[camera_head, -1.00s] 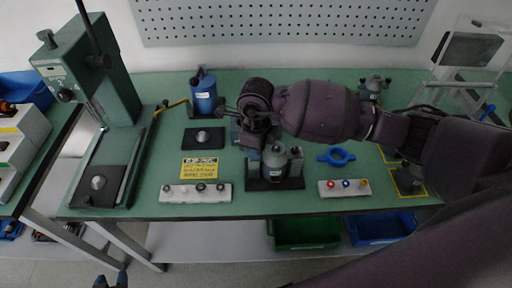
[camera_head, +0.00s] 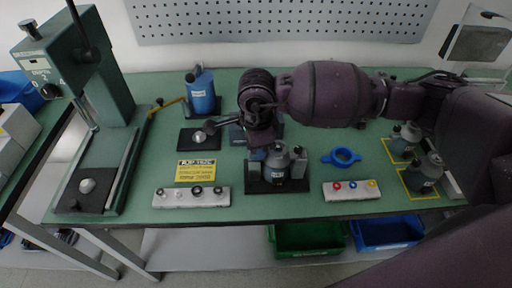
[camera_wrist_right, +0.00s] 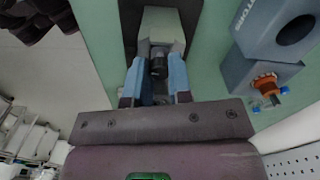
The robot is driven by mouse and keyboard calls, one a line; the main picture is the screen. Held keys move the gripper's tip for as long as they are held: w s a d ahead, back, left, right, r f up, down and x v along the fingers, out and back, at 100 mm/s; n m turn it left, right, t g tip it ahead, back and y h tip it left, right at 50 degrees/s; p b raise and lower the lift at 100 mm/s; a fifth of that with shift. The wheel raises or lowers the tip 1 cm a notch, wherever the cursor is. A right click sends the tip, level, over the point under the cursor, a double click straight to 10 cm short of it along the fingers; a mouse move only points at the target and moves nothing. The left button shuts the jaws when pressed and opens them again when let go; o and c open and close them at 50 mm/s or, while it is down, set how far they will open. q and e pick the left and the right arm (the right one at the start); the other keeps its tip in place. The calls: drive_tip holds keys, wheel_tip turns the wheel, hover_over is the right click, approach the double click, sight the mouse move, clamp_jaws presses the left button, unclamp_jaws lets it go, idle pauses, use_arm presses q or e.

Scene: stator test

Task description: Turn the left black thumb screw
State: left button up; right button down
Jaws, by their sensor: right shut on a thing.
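The test fixture, a black base (camera_head: 249,187) with a grey stator (camera_head: 278,165) labelled in white, stands at the middle front of the green table. My right gripper (camera_head: 257,152) reaches down at the fixture's back left. The wrist and forearm hide part of that side. In the right wrist view, my gripper's (camera_wrist_right: 157,62) blue fingers are closed around the black thumb screw (camera_wrist_right: 158,70), which sits at a grey block (camera_wrist_right: 162,27). The fingertips touch the screw from both sides. My left gripper is not in view.
A blue-grey box (camera_wrist_right: 250,75) stands close beside the gripper. A green press (camera_head: 105,75) stands far left. Grey stators (camera_head: 424,174) stand at right.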

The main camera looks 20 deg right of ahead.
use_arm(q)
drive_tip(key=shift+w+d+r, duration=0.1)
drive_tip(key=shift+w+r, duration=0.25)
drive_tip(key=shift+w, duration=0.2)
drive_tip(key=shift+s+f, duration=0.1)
use_arm(e)
drive_tip(key=c, duration=1)
unclamp_jaws()
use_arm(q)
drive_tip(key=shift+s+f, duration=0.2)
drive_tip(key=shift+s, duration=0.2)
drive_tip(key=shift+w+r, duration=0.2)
use_arm(e)
drive_tip(key=shift+r, duration=5.45)
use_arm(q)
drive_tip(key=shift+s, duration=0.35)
